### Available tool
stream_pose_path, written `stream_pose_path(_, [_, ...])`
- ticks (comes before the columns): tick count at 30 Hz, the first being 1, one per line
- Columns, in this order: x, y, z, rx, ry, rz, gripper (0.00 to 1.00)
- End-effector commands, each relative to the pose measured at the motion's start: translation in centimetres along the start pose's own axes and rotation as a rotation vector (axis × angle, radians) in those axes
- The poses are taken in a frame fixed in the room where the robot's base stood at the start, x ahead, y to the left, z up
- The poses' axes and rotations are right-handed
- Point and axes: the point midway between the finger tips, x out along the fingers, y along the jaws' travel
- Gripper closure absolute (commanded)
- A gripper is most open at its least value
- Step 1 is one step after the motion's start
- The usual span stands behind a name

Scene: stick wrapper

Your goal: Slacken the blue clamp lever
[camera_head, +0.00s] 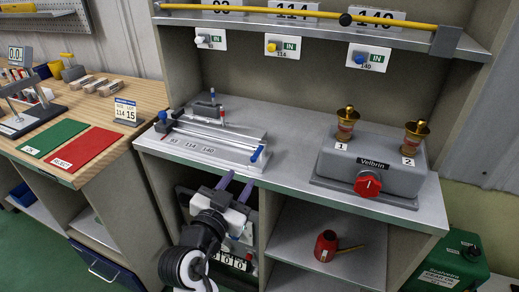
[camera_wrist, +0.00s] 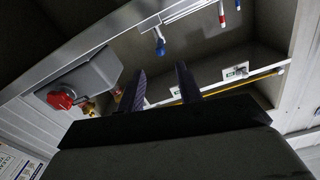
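A long metal fixture (camera_head: 215,137) lies on the bench top, marked 93, 114 and 140. A blue lever (camera_head: 257,153) sticks out at its right end, towards the bench's front; it also shows in the wrist view (camera_wrist: 160,47). A second blue-tipped part (camera_head: 162,117) and a red-tipped pin (camera_head: 222,113) are at the fixture's left and back. My gripper (camera_head: 237,183) is at the bench's front edge, just in front of the blue lever and apart from it. Its two purple fingers are spread with nothing between them; the wrist view shows them (camera_wrist: 161,72) pointing towards the lever.
A grey Velbrin unit (camera_head: 370,165) with a red knob (camera_head: 368,184) and two brass-topped posts stands to the right. A shelf with a yellow rail (camera_head: 300,13) hangs above. A red can (camera_head: 326,245) sits in the cubby below. The bench between fixture and unit is clear.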

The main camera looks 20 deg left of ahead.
Motion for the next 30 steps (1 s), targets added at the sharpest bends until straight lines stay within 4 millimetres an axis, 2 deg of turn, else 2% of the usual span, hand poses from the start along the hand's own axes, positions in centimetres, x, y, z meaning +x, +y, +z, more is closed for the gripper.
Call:
stream_pose_path(5, [2.4, 0.1, -0.3, -0.002, 0.003, 0.005, 0.65])
stream_pose_path(12, [7.6, 0.0, -0.4, -0.003, 0.003, 0.002, 0.65])
stream_pose_path(18, [11.2, 0.0, -0.3, -0.002, 0.002, 0.000, 0.65])
stream_pose_path(24, [13.1, -0.1, -0.2, -0.001, 0.002, -0.002, 0.65])
stream_pose_path(30, [13.5, -0.1, -0.1, 0.000, 0.002, -0.004, 0.65])
